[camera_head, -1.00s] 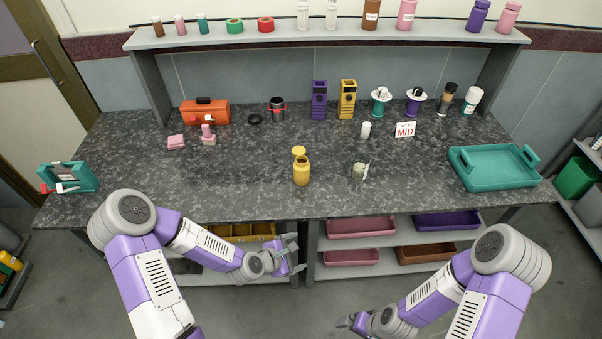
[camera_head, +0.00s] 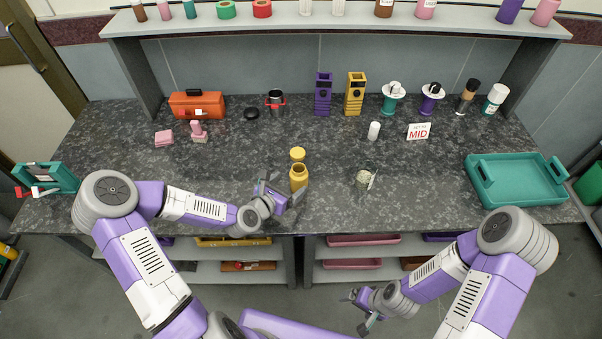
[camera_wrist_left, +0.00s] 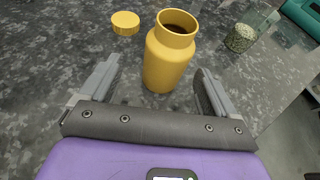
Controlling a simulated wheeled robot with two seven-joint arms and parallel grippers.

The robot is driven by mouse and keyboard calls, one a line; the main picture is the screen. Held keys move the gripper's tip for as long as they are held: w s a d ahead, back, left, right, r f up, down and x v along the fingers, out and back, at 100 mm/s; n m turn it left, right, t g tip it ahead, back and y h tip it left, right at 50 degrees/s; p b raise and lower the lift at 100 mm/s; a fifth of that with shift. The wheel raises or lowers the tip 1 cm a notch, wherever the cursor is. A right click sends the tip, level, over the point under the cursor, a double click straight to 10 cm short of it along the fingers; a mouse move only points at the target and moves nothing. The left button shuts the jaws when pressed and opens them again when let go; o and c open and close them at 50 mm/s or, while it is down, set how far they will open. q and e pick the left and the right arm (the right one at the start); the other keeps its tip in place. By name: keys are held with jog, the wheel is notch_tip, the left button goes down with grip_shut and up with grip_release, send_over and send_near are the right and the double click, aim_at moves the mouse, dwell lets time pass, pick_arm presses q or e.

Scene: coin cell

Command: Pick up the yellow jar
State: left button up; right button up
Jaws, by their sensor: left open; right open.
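The yellow jar (camera_head: 298,179) stands upright and uncapped near the front middle of the dark speckled counter. A yellow lid (camera_head: 297,154) lies on the counter just behind it. My left gripper (camera_head: 284,188) is open at the jar's left in the head view. In the left wrist view the jar (camera_wrist_left: 168,55) stands ahead of and partly between the two open fingers (camera_wrist_left: 155,85), and its dark open mouth shows. The lid (camera_wrist_left: 125,22) is to its left there. My right gripper (camera_head: 362,310) is open and empty, low in front of the counter.
A small glass jar with pale green contents (camera_head: 364,179) stands to the right of the yellow jar. A teal tray (camera_head: 520,178) is at the right.

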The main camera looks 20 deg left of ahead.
aim_at(294, 183)
pick_arm(q)
jog(key=x, duration=0.2)
jog(key=b+x, duration=0.1)
jog(key=x, duration=0.1)
jog(key=shift+w+d+f, duration=0.15)
jog(key=shift+w+d, duration=0.1)
jog(key=shift+d, duration=0.25)
jog(key=shift+w+f, duration=0.1)
jog(key=shift+w, duration=0.3)
jog(key=c, duration=1.2)
